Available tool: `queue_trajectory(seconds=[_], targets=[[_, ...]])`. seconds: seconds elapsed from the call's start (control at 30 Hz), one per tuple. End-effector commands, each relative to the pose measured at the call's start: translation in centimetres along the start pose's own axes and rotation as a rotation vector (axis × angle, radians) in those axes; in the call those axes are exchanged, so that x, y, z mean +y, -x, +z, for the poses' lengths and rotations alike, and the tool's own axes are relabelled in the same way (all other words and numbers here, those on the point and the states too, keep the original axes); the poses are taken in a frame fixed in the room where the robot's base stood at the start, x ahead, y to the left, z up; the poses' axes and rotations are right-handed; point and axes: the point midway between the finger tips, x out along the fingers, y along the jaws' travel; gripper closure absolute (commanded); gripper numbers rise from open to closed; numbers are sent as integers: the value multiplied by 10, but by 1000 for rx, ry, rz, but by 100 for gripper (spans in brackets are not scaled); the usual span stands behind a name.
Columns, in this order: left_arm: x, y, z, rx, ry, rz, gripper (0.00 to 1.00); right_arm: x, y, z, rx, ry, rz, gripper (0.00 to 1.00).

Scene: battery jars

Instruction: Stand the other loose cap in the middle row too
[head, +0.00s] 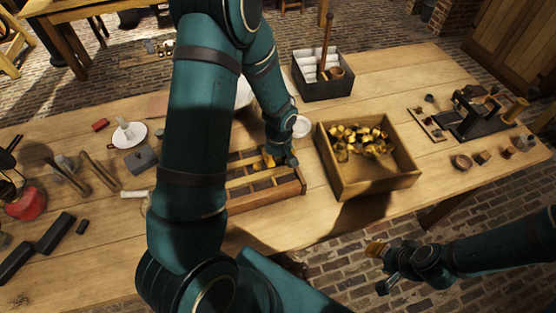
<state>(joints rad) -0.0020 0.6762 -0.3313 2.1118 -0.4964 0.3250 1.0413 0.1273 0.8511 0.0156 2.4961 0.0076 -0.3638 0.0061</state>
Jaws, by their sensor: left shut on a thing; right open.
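A wooden rack (291,188) with long rows split by pale slats lies at the table's front edge, partly hidden behind my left arm. My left gripper (277,160) is over the rack's far right part, pointing down. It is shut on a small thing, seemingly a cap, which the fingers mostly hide. I cannot tell which row it is over or whether it touches the rack. No other cap can be made out in the rack's rows. My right gripper (378,268) is open and empty, off the table's front edge above the brick floor.
A wooden crate (392,184) holding yellow pieces (358,140) stands right of the rack. A dark box (323,90) with a wooden-handled tool is behind. A white round dish (301,126) sits between. Tools, a red lantern (31,203) and dark blocks lie left.

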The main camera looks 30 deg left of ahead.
Motion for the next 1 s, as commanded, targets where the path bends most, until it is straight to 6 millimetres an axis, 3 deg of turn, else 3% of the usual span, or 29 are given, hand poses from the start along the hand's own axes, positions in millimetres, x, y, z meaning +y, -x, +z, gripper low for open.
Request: queue_trajectory(seconds=[0.03,0.27,0.3,0.57,0.77,1.0], targets=[[-4,-14,9,-21,-14,-14,100,2,-5,1,-2,0,0,53],[-4,-18,9,-21,-14,-13,100,3,-8,3,-5,2,-1,53],[-4,-18,9,-21,-14,-13,70,3,-8,3,-5,1,0,53],[-4,-16,9,-21,-14,-12,67,2,-6,2,-4,1,0,53],[-3,3,8,-19,-14,-10,67,-2,7,-4,9,-3,1,53],[-1,59,6,-13,-13,-7,67,-5,14,-7,15,-5,2,53]])
